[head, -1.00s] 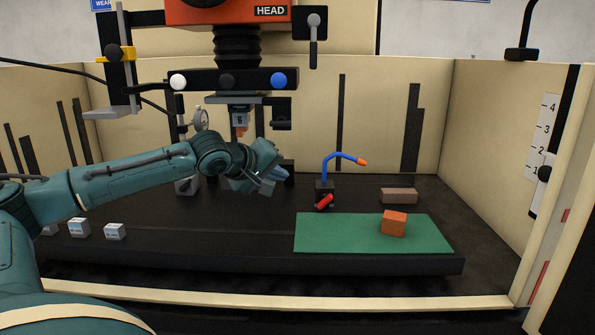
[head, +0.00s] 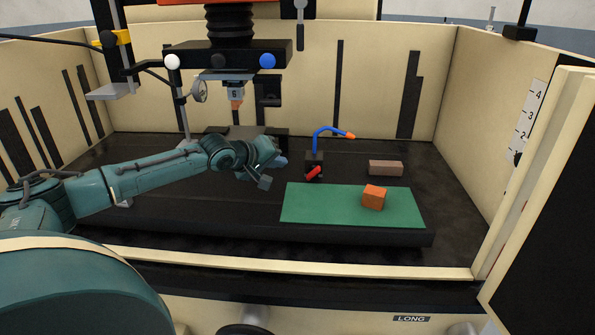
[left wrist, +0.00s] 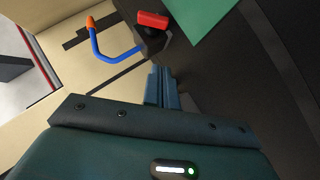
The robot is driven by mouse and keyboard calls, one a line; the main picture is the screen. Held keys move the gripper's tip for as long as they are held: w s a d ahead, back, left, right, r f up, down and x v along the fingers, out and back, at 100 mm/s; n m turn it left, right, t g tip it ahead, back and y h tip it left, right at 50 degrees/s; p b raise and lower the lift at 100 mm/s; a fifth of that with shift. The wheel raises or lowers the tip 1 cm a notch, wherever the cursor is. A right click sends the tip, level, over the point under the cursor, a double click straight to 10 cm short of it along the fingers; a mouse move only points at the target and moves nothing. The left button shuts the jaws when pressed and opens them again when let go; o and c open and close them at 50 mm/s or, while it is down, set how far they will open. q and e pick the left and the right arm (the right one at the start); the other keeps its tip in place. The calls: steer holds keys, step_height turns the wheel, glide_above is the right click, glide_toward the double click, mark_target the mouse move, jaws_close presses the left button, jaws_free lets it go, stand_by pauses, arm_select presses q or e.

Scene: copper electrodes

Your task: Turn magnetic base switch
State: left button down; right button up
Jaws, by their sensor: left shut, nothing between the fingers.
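The magnetic base (head: 314,163) is a small black block with a red switch lever (head: 313,172) on its front and a blue hose with an orange tip (head: 332,131) curving up to the right. It stands on the dark table behind the green mat. In the left wrist view the red lever (left wrist: 153,20) is at the top, just beyond the fingers. My left gripper (head: 273,172) is to the left of the base, apart from it. Its fingers (left wrist: 163,85) are shut together and empty. My right gripper is not in view.
A green mat (head: 300,205) holds an orange block (head: 374,197). A brown block (head: 385,167) lies behind it. The machine head with its electrode (head: 236,95) hangs above and left of my gripper. Cream tank walls (head: 480,100) enclose the table.

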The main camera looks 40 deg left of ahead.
mark_target(298, 183)
arm_select(q)
steer(key=x, duration=0.3)
steer(key=shift+w+f, duration=0.15)
steer(key=shift+w, duration=0.25)
steer(key=shift+w+d+f, duration=0.5)
steer(key=shift+d+f, duration=0.3)
steer(key=shift+f, duration=0.1)
steer(key=shift+w+d+f, duration=0.3)
steer(key=shift+d+f, duration=0.15)
steer(key=shift+f, duration=0.1)
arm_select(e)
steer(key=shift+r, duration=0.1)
